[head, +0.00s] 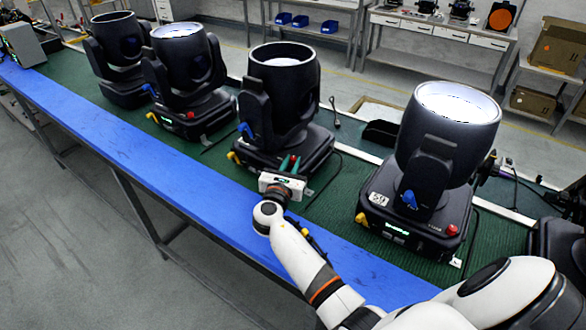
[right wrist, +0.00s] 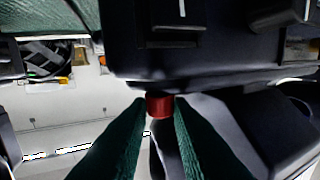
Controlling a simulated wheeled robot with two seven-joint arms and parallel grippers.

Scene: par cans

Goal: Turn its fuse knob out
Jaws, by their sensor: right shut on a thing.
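The red fuse knob (right wrist: 160,105) sits on the base of a black moving-head light (head: 283,105), the second large light from the right. In the right wrist view the knob is between the two green fingertips, which press on its sides. My right gripper (head: 289,164) is shut on it at the front of the light's base. In the head view the fingers largely cover this knob. My left gripper is in neither view.
Another light (head: 440,150) with its own red knob (head: 451,230) stands close to the right of my arm. More lights (head: 185,75) stand to the left. A blue strip (head: 150,145) along the bench's front edge is clear. A black tray (head: 381,133) lies behind.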

